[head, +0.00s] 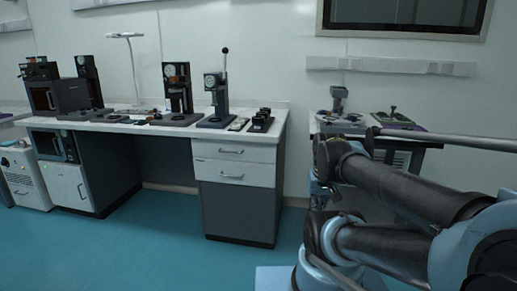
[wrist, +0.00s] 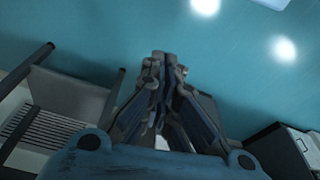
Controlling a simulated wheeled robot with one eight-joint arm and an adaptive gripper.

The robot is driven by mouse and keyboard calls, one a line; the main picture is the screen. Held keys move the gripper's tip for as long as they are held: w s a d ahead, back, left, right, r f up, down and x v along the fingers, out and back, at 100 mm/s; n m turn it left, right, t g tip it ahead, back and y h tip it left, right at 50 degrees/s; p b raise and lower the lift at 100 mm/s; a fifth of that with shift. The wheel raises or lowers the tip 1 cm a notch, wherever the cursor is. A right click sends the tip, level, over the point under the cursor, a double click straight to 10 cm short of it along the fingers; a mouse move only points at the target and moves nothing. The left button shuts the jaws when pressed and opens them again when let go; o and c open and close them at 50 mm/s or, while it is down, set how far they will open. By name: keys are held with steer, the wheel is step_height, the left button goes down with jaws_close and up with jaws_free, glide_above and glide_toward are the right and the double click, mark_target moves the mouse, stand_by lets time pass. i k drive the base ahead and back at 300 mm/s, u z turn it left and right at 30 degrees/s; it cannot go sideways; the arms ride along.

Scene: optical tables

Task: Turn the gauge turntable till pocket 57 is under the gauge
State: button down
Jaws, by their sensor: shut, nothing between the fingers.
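My gripper (wrist: 166,60) shows in the wrist view with its fingers shut, nothing between them, over bare floor. In the head view my gripper is not clearly seen. On the right-hand bench (head: 408,138) stands a small grey upright device (head: 339,97) on a low base, partly above my arm. It may be the gauge turntable, but it is too small to tell. Pocket numbers cannot be read. Dial gauges on stands, one dark (head: 177,88) and one grey (head: 215,92), stand on the long bench. My gripper touches none of these.
The long bench (head: 131,129) on the left holds several instruments and has drawers (head: 232,150) at its right end. Another device (head: 393,117) sits on the right-hand bench, which my arm partly hides. The teal floor (head: 150,240) in front of the long bench is clear.

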mark_target(340, 112)
steer(key=k, duration=0.5)
steer(key=z, duration=0.55)
steer(key=i, duration=1.45)
steer(key=u, duration=0.15)
